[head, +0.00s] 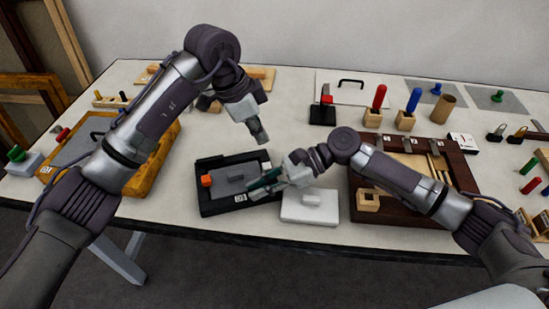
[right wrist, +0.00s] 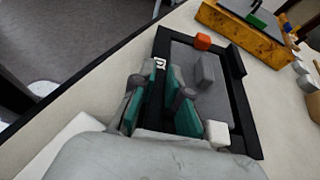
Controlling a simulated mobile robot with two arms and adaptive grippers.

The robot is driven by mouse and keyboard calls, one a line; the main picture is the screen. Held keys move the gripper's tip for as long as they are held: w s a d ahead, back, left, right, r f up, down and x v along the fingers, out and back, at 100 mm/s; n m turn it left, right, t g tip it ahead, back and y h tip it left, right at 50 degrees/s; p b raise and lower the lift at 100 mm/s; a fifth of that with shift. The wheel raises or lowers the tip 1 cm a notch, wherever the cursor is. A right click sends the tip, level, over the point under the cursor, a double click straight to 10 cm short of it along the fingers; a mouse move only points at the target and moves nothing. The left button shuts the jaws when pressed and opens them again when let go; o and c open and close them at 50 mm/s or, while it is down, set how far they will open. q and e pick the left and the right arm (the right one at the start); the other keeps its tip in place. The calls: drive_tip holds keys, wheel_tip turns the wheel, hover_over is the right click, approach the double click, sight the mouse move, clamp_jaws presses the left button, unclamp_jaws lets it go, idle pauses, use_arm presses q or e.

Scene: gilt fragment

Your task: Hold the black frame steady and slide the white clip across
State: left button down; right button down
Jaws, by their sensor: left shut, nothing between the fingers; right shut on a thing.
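The black frame (head: 212,205) lies flat near the table's front edge, with a grey panel and grey block inside. It also shows in the right wrist view (right wrist: 237,62). An orange clip (head: 206,181) sits on its left side. My left gripper (head: 261,137) is shut and empty, above and behind the frame's back rim.
A dark brown wooden tray (head: 460,175) stands further right, partly under my right arm. A yellow wooden frame (head: 150,172) is at left. Red and blue pegs in holders stand behind.

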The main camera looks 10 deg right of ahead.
sight(269, 165)
use_arm(q)
drive_tip(key=shift+d+f+n, duration=0.2)
drive_tip(key=shift+f+n, duration=0.1)
drive_tip(key=shift+f, duration=0.2)
drive_tip(key=x, duration=0.9)
drive_tip(key=shift+s+a, duration=0.1)
drive_tip(key=shift+a, duration=0.95)
use_arm(e)
drive_tip(key=shift+d, duration=0.1)
use_arm(q)
drive_tip(key=shift+r, duration=0.25)
drive_tip(key=v, duration=0.9)
drive_tip(key=shift+r, duration=0.35)
